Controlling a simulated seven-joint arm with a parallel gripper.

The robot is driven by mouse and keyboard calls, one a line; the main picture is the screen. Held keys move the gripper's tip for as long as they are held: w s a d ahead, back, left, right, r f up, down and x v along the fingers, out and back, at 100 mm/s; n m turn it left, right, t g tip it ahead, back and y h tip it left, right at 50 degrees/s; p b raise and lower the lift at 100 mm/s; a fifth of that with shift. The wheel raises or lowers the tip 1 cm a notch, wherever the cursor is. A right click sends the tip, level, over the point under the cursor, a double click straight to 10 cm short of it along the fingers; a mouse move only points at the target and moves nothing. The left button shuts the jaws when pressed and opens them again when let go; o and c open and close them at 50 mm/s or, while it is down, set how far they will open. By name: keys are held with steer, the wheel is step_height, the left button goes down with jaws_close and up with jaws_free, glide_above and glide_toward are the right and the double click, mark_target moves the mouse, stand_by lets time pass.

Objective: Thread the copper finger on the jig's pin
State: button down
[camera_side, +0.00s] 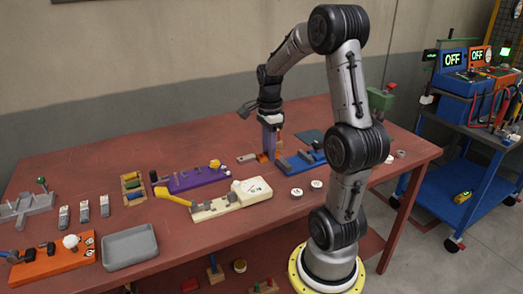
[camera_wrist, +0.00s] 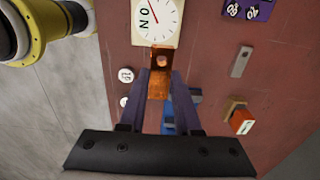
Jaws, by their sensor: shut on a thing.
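My gripper (camera_wrist: 160,85) is shut on the copper finger (camera_wrist: 160,60), a flat copper strip with a round hole near its far end. In the side view, my gripper (camera_side: 267,150) points down over the back middle of the red table, and a little of the copper finger (camera_side: 261,157) shows low beside the jaws. A blue base (camera_side: 312,158) with grey blocks, possibly the jig, sits just right of the jaws. In the wrist view, the blue base (camera_wrist: 168,118) is partly hidden behind the jaws. I cannot make out its pin, nor whether the copper touches anything.
A cream gauge unit (camera_side: 230,203) and a purple fixture (camera_side: 192,179) stand to the left. A grey bar (camera_side: 246,158) lies close left of my gripper. White round discs (camera_side: 297,192) lie in front. An orange block (camera_wrist: 241,120) is at right in the wrist view.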

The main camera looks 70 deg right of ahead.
steer(key=w+r+m, duration=0.2)
steer(key=w+r, duration=0.4)
steer(key=w, duration=0.7)
steer(key=w+a+f+n, duration=0.1)
steer(key=w+a+f, duration=0.1)
steer(key=w, duration=0.4)
steer(key=w+a+f+n, duration=0.1)
steer(key=w+a+f, duration=0.1)
steer(key=w+a, duration=0.3)
steer(key=shift+w+a+f, duration=0.15)
steer(key=shift+w+f, duration=0.1)
steer(key=shift+w, duration=0.85)
glide_above(184, 183)
steer(key=shift+a+f, duration=0.1)
steer(key=shift+f, duration=2.8)
steer(key=shift+f, duration=2.85)
